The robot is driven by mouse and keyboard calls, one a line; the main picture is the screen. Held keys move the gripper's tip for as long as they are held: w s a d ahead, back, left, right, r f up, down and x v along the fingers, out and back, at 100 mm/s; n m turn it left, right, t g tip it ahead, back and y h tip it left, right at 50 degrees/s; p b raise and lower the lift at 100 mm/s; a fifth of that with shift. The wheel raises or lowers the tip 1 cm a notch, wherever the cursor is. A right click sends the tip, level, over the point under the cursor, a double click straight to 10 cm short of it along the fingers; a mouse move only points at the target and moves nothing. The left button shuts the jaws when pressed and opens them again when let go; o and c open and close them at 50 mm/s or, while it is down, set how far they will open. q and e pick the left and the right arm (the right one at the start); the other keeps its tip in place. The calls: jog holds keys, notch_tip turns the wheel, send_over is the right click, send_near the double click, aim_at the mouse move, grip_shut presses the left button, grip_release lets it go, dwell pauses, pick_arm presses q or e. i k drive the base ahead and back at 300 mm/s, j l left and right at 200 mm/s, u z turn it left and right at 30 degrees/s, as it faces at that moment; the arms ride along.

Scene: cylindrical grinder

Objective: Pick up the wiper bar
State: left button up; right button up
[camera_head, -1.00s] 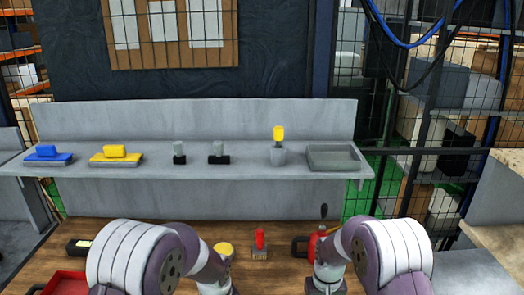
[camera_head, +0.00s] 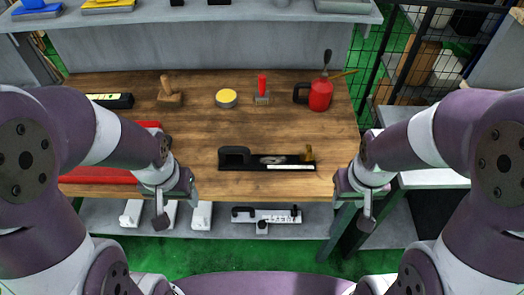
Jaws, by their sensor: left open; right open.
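A long black bar-like tool (camera_head: 245,165) lies flat near the front of the wooden bench; I take it for the wiper bar, though I cannot be sure. It has a raised black handle at its left end, a grey part and a pale strip in the middle, and a small brass piece at its right end. My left gripper (camera_head: 177,207) is open and empty at the bench's front edge, left of the bar. My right gripper (camera_head: 352,204) is open and empty, right of the bar. Neither touches it.
A red tray (camera_head: 95,176) lies by my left arm. Along the back are a black case (camera_head: 110,100), wooden-handled tool (camera_head: 169,92), yellow-topped tin (camera_head: 227,98), red-handled brush (camera_head: 262,90) and red can (camera_head: 320,95). A pale tool (camera_head: 272,217) sits on the lower shelf.

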aim_at(229, 159)
jog(key=i+j+z, duration=0.1)
jog(key=i+z, duration=0.15)
jog(key=z, duration=0.15)
jog(key=i+j+z, duration=0.2)
jog(key=z, duration=0.15)
jog(key=i+j+z, duration=0.2)
jog(key=z, duration=0.2)
